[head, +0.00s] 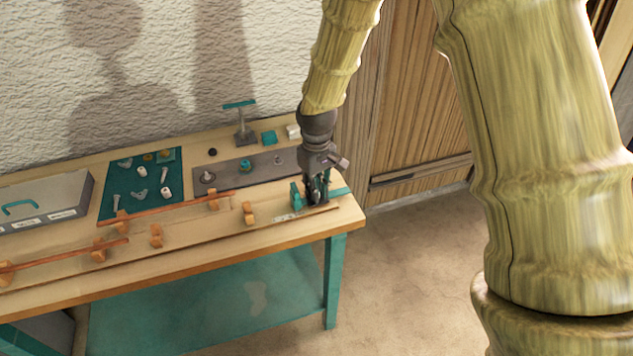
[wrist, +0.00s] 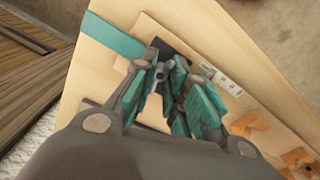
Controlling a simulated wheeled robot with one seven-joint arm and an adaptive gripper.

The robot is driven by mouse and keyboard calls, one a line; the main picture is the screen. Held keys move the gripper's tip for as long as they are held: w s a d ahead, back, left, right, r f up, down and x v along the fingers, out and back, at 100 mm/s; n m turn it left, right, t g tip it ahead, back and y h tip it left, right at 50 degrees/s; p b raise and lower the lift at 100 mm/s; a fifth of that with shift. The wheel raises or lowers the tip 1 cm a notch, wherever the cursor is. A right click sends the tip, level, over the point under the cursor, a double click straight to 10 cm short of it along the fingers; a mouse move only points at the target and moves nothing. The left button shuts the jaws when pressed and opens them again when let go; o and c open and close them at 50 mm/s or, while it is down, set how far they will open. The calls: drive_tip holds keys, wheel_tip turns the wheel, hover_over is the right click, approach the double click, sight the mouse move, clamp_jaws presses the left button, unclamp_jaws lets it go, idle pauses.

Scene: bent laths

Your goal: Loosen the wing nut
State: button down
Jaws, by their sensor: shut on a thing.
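My gripper (head: 317,198) points down at the right end of the workbench, over a small dark and teal clamp fixture (head: 297,196). In the wrist view my gripper (wrist: 172,92) has its teal-padded fingers close around a small grey metal part, which looks like the wing nut (wrist: 160,72). The fingers are shut on it. In the head view the wing nut is hidden behind the fingers. The wing nut's exact turn angle cannot be made out.
The workbench (head: 345,212) carries a grey plate (head: 225,174) with posts, a teal mat (head: 113,203) with small hardware, and a grey case (head: 80,194). Thin laths (head: 165,208) and orange-brown blocks (head: 249,213) lie along the front.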

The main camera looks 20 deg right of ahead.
drive_tip(key=n+p, duration=0.1)
drive_tip(key=n, duration=0.2)
drive_tip(key=shift+r+n+p, duration=0.1)
drive_tip(key=shift+n+p, duration=0.2)
drive_tip(key=shift+p, duration=0.1)
drive_tip(key=shift+n+p, duration=0.7)
drive_tip(key=shift+n, duration=1)
drive_tip(key=c, duration=1.3)
unclamp_jaws()
drive_tip(key=shift+c, duration=0.2)
wheel_tip(320, 180, up, 12)
